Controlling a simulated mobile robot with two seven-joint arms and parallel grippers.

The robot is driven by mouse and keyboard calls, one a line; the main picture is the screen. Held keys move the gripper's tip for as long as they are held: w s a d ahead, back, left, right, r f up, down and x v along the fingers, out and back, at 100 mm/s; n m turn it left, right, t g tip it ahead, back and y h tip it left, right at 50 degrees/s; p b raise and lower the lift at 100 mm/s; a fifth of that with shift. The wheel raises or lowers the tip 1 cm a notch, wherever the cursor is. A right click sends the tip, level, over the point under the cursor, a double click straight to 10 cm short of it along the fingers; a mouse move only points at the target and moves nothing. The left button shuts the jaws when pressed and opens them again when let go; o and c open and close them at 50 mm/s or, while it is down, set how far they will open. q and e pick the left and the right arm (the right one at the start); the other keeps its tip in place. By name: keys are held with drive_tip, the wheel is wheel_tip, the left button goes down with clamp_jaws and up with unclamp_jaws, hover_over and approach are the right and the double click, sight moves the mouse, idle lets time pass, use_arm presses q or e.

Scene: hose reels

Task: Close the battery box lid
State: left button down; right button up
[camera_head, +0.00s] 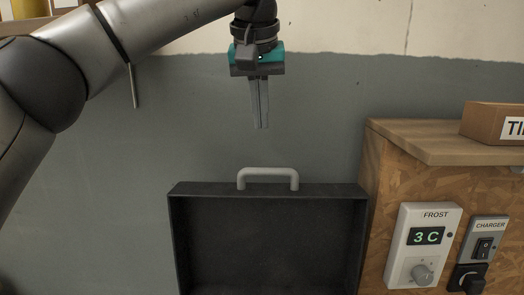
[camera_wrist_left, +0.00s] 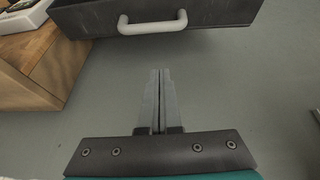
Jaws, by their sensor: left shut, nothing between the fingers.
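The battery box lid (camera_head: 185,230) is a dark, shallow panel with a raised rim, standing upright and open in the head view. A light grey handle (camera_head: 268,172) sits on its top edge. The lid (camera_wrist_left: 210,12) and handle (camera_wrist_left: 152,26) also show at the top of the left wrist view. My left gripper (camera_head: 261,126) points down above the handle, apart from it, with its fingers together and empty. In the left wrist view the fingertips (camera_wrist_left: 160,72) lie a little short of the handle. The box's lower part is out of view. My right gripper is not in view.
A wooden bench (camera_head: 440,143) stands close to the lid's right side, with a cardboard box (camera_head: 490,121) on top. Its front carries a frost thermostat (camera_head: 422,245) and a charger switch (camera_head: 486,240). A grey wall (camera_head: 110,200) is behind; space left of the lid looks clear.

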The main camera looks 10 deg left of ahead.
use_arm(q)
drive_tip(key=r, duration=0.1)
drive_tip(key=b, duration=0.1)
hover_over(258, 186)
drive_tip(key=shift+y, duration=0.3)
drive_tip(key=shift+w+f, duration=0.1)
drive_tip(key=shift+f, duration=4.4)
